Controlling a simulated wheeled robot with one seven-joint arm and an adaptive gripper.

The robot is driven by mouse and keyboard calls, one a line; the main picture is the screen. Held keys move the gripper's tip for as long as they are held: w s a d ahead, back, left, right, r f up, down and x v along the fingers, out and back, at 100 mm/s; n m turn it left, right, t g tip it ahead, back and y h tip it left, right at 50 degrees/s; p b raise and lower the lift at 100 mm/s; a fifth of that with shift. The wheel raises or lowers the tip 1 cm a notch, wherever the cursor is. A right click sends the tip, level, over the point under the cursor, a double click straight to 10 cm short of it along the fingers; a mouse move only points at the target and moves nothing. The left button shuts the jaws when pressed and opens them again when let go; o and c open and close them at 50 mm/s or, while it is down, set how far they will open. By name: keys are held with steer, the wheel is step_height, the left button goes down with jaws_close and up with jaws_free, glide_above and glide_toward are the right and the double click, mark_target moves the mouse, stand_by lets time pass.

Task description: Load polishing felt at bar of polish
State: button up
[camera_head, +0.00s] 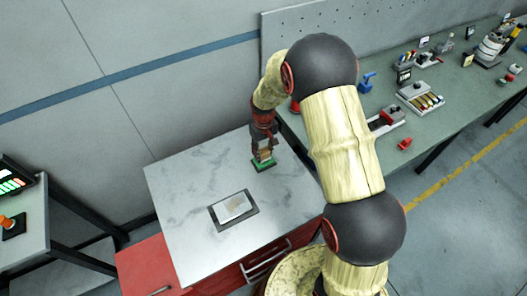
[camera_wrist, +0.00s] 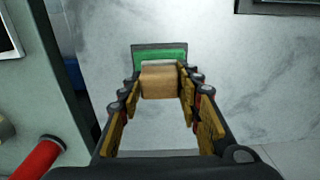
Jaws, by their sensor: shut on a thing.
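The bar of polish (camera_head: 263,164) is a green slab in a dark holder on the marble-topped cabinet. In the wrist view the green bar (camera_wrist: 160,51) shows just beyond my fingertips. My gripper (camera_head: 264,147) points down over it and is shut on a tan block (camera_wrist: 159,84), which I take to be the polishing felt. A pale strip shows along the block's far edge. The block is over or against the near part of the green bar; I cannot tell whether they touch. The block's underside is hidden.
A pale plate with a brownish smudge (camera_head: 233,207) lies in a dark frame on the marble top (camera_head: 185,205). A green bench (camera_head: 455,85) with several tools and holders stands at right. A red cylinder (camera_wrist: 38,158) shows at lower left in the wrist view.

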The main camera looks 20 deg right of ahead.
mark_target(264, 151)
steer(key=shift+s+f+b, duration=0.1)
steer(key=shift+f+b, duration=0.25)
steer(key=shift+f, duration=0.2)
stand_by(1.7)
steer(key=shift+r, duration=0.1)
steer(key=shift+r+p, duration=2.05)
steer(key=shift+r, duration=1.4)
